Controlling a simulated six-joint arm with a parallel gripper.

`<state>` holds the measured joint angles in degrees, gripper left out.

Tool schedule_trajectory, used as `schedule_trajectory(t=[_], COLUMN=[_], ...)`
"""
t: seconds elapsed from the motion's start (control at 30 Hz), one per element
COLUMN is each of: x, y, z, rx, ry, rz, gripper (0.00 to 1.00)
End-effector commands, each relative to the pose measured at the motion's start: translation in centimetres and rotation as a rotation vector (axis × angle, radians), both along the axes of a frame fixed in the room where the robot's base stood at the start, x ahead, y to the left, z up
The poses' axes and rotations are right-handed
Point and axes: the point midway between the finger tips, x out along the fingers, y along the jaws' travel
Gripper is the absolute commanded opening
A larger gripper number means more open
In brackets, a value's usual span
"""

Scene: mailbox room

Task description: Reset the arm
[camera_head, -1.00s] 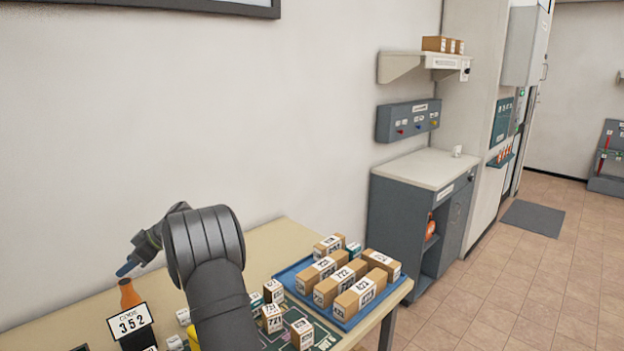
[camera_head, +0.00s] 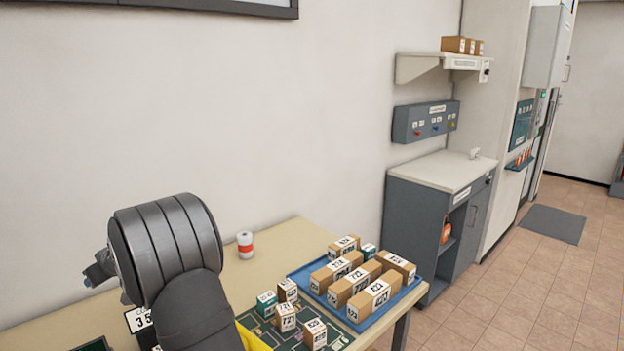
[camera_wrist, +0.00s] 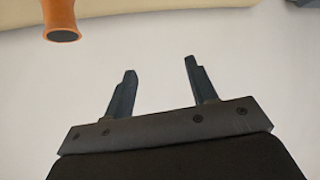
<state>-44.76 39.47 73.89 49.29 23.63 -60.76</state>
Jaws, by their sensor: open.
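My gripper (camera_wrist: 160,75) is open in the wrist view, with its two dark fingers apart and nothing between them. Pale, blank surface shows behind the fingers. In the head view my dark arm rises from the bottom edge over the left of the table (camera_head: 285,240). The fingertips are hidden there behind the thick arm joint; only a small part of the wrist shows at its left. An orange bottle-like thing (camera_wrist: 61,22) shows at the top left of the wrist view, apart from the fingers.
A blue tray (camera_head: 352,321) holds several labelled boxes at the table's right. Small numbered boxes (camera_head: 286,317) stand on a green board beside it. A white-and-red cylinder (camera_head: 245,245) stands near the wall. A code sign (camera_head: 139,319) is partly behind my arm. A grey cabinet (camera_head: 415,220) stands beyond.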

Motion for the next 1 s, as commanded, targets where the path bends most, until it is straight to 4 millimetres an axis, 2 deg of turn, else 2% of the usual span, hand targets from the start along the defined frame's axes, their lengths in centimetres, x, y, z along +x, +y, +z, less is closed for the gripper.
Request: schedule_trajectory(t=[0.03,0.2,0.4,1.0], x=[-0.4,-1.5,-2.3,-2.5], y=[1.0,3.5,5.3,5.9], z=[-0.9,-2.5,-3.7,-4.0], rx=[-0.003,-0.003,-0.002,-0.002], ry=[0.003,0.002,0.001,0.001], rz=[0.005,0.007,0.006,0.006], gripper=[0.52,0.52,0.52,0.52])
